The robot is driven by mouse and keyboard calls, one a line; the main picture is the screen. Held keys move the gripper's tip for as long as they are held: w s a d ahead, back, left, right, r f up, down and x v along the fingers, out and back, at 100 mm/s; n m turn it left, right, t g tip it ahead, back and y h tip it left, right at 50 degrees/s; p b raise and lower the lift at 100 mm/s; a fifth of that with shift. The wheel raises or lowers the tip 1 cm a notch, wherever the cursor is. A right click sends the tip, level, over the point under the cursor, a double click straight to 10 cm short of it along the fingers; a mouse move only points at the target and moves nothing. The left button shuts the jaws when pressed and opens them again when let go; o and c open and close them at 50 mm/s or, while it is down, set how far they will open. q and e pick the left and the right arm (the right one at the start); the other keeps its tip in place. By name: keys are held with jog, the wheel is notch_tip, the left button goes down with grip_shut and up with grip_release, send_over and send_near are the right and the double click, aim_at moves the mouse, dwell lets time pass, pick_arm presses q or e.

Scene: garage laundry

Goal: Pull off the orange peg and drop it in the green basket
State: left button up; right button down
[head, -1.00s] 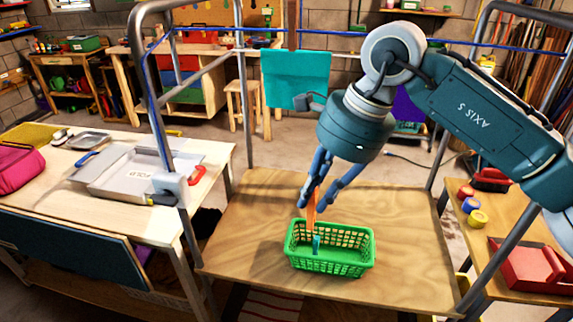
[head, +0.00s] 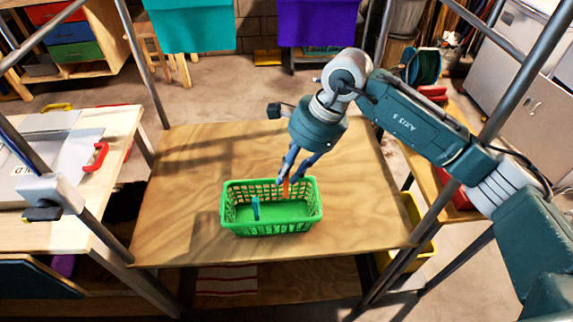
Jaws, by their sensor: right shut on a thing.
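The green basket (head: 272,232) stands on the wooden table. My right gripper (head: 286,181) is shut on the orange peg (head: 286,188) and holds it at the basket's far side, right of its middle. The peg is small and partly hidden by the fingers; I cannot tell how far its lower end is inside the basket. A blue-teal peg (head: 255,208) is in the left part of the basket. My left gripper is not in view.
The wooden table (head: 180,205) is bare around the basket. Metal rack poles (head: 145,65) frame it. A teal cloth (head: 190,22) and a purple cloth (head: 318,20) hang behind. A workbench (head: 75,230) with a grey case stands at left, a yellow bin (head: 425,240) below right.

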aim_at(288, 180)
notch_tip(288, 180, down, 3)
jog(key=shift+w+f+b, duration=0.15)
jog(key=shift+b, duration=0.35)
notch_tip(288, 180, down, 9)
jog(key=b, duration=0.3)
jog(key=shift+b, duration=0.35)
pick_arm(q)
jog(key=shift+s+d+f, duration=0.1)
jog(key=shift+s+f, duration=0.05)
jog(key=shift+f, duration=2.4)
pick_arm(e)
jog(key=c, duration=1.5)
grip_release()
